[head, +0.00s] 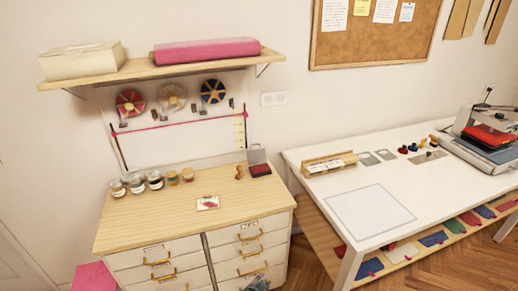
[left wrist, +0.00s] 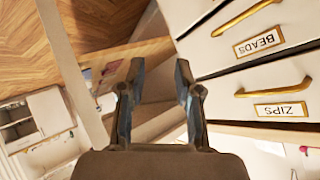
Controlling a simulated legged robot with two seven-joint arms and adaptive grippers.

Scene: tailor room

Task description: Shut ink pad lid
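The ink pad (head: 260,170) sits at the back right of the wooden top of the drawer cabinet. It is dark with a red pad, and its grey lid (head: 256,153) stands raised behind it. My left gripper (head: 257,284) shows at the bottom edge of the head view, low in front of the cabinet drawers and well away from the ink pad. In the left wrist view my left gripper (left wrist: 160,78) has its two fingers apart with nothing between them. The ink pad is not seen in the left wrist view. My right gripper is not in view.
Small wooden stamps (head: 239,172) stand just left of the ink pad. Several jars (head: 155,180) line the back left, and a picture card (head: 208,203) lies mid-top. A white table (head: 430,190) stands to the right. The cabinet top's front is clear. Drawer handles (left wrist: 275,88) project near my left gripper.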

